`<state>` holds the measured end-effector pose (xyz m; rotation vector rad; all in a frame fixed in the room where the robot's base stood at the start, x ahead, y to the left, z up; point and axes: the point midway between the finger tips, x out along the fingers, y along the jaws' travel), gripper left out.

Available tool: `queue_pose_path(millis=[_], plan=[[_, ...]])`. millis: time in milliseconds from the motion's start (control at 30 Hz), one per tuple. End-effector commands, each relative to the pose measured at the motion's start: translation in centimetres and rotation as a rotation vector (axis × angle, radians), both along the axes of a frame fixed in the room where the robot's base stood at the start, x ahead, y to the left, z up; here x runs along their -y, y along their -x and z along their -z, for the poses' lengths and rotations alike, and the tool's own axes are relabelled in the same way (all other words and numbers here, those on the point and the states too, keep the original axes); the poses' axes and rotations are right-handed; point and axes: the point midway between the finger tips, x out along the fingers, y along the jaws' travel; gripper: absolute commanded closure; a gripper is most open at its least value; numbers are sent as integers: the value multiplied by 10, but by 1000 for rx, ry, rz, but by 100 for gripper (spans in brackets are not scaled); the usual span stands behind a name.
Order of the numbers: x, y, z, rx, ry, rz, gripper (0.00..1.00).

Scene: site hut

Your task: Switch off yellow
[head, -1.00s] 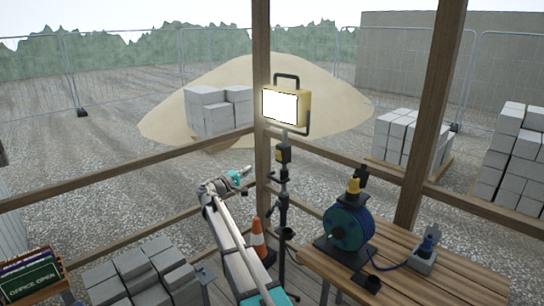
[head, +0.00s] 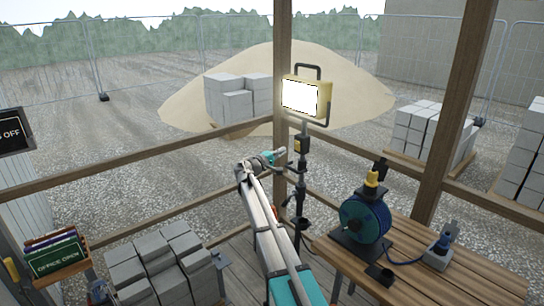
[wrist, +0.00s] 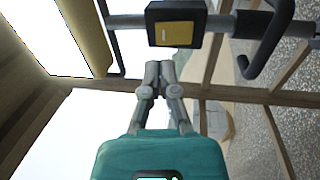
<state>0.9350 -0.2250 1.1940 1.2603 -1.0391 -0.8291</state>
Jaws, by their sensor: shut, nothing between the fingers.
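A yellow work lamp (head: 323,103) with a bright lit face stands on a dark pole by the hut's corner post. A black box with a yellow front (head: 302,144) sits on the pole below it. In the wrist view the box's yellow rocker or panel (wrist: 175,34) shows just beyond the fingertips, and the lamp's yellow housing (wrist: 86,40) is at upper left. My gripper (head: 282,151) is shut and empty, close to the box on its left. In the wrist view its fingertips (wrist: 159,66) point at the box; I cannot tell whether they touch.
A wooden bench (head: 440,278) at right holds a blue cable reel (head: 363,219) with a yellow-topped connector and a socket block (head: 438,258). Grey blocks (head: 165,265) and a crate of signs (head: 55,262) are at lower left. A wooden post (head: 282,60) stands behind the lamp.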

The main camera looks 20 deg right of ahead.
Motion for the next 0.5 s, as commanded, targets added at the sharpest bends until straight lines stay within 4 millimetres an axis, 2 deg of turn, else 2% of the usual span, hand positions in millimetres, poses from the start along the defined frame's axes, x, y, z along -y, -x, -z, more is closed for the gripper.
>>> queue_pose_path(millis=[200, 500], plan=[[32, -12, -6, -1, 0, 2, 100], [55, -20, -10, -1, 0, 1, 100]])
